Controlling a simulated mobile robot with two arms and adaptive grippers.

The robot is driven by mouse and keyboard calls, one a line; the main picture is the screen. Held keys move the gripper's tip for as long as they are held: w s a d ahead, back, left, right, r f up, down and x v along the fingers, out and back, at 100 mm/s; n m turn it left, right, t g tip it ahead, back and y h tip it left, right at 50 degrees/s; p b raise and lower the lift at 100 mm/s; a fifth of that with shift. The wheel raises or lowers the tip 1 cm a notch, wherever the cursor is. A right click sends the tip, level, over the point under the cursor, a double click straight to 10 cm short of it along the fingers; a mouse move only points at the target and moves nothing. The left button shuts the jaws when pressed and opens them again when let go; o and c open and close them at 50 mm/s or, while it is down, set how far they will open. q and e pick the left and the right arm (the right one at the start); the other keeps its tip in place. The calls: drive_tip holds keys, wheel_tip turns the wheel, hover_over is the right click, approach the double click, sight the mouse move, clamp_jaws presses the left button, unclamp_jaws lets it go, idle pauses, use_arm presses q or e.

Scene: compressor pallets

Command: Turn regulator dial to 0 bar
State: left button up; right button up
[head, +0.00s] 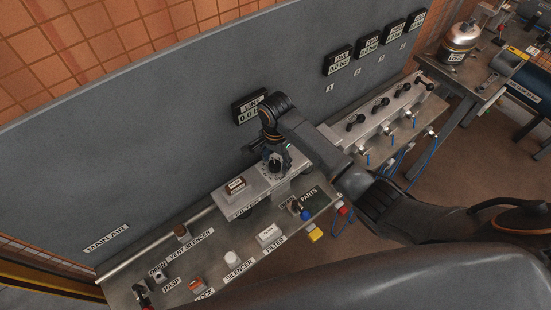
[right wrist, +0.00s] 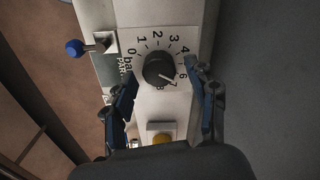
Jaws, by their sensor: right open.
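In the head view my right gripper (head: 276,160) is over the pale regulator block (head: 262,198) and largely hides the dial. My left gripper is not in view.
A line display (head: 247,110) on the grey wall panel (head: 150,150) is partly hidden by my arm. A blue-knobbed lever (right wrist: 75,48) is beside the dial panel. A silencer (head: 233,257) and other parts lie on the bench, with several valves (head: 380,105) farther right.

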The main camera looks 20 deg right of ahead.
drive_tip(key=c, duration=1.1)
drive_tip(key=shift+c, duration=0.2)
